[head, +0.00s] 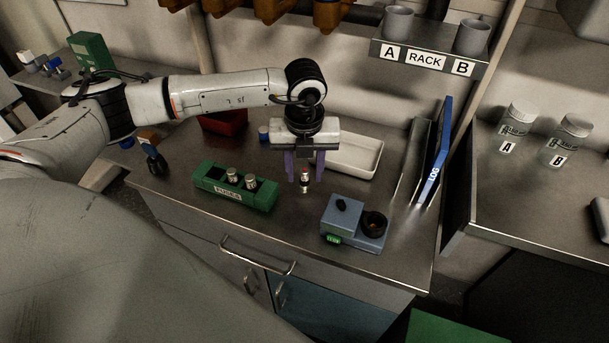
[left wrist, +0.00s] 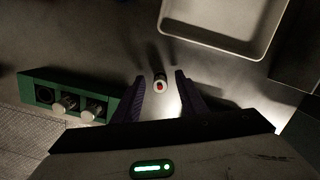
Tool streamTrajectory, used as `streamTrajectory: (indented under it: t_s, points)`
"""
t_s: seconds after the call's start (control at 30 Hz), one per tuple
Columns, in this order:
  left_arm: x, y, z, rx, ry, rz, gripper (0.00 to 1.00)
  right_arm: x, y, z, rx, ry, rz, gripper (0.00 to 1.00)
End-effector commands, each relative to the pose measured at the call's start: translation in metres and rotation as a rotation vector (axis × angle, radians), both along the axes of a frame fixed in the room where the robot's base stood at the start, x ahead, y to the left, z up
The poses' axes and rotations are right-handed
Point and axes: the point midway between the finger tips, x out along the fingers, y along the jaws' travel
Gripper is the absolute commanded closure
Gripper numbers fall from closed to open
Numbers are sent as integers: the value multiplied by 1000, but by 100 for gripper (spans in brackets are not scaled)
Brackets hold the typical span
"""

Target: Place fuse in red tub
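My right gripper is not in view.
A green FUSES holder (head: 228,194) with two silver fuses sits at left. A blue-grey device (head: 345,229) is at front right. A white tray (head: 354,170) lies behind the gripper. A blue LOG binder (head: 435,155) stands at right.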

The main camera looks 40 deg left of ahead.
Motion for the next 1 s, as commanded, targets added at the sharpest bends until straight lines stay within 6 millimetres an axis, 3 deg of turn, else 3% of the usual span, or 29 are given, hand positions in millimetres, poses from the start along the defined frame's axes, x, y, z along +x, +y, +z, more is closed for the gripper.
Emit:
streamTrajectory:
  t_s: [0.3,0.53,1.0]
  points:
    - [0,1,-7,0,0,-1,63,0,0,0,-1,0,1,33]
    - [0,0,-6,0,0,-1,100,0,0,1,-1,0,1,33]
    - [2,0,5,-1,-3,0,100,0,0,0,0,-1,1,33]
